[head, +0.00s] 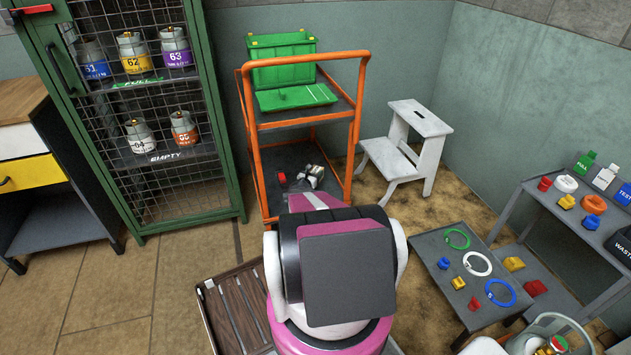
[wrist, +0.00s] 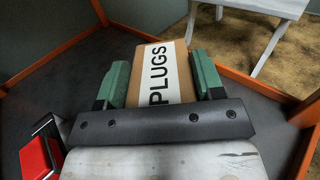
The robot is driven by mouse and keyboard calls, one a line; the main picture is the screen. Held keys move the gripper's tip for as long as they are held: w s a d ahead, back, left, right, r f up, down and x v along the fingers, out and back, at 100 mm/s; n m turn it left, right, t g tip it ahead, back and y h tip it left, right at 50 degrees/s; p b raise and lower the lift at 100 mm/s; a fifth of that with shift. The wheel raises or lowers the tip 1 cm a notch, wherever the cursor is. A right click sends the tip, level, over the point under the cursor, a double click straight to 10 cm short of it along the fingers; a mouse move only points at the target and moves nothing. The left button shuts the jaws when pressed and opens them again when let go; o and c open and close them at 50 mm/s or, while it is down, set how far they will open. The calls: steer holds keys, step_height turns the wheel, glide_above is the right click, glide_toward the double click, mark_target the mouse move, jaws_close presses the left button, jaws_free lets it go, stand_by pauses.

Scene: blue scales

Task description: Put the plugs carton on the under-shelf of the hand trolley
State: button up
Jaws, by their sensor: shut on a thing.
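The plugs carton (wrist: 147,60), a brown box with a white label reading PLUGS, lies between the two green fingers of my gripper (wrist: 160,66) in the wrist view. The fingers are shut on its sides. The hand trolley (head: 355,110) has an orange frame, and its dark under-shelf (head: 272,158) lies below the upper shelf. My gripper reaches in over the under-shelf, which also shows in the wrist view (wrist: 60,85). I cannot tell whether the carton touches the shelf. In the head view my arm hides much of the shelf's front, and the carton is not clear.
A red and black object (wrist: 40,158) stands on the under-shelf, left of my gripper. A green crate (head: 282,62) is on the trolley's upper shelf. A white step stool (head: 405,150) stands to the right, a green wire cage (head: 225,170) to the left.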

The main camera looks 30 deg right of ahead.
steer(key=shift+s+d+f, duration=0.3)
steer(key=shift+s, duration=0.05)
steer(key=shift+f, duration=1.95)
steer(key=shift+f, duration=0.2)
steer(key=o, duration=1.1)
steer(key=shift+r, duration=0.15)
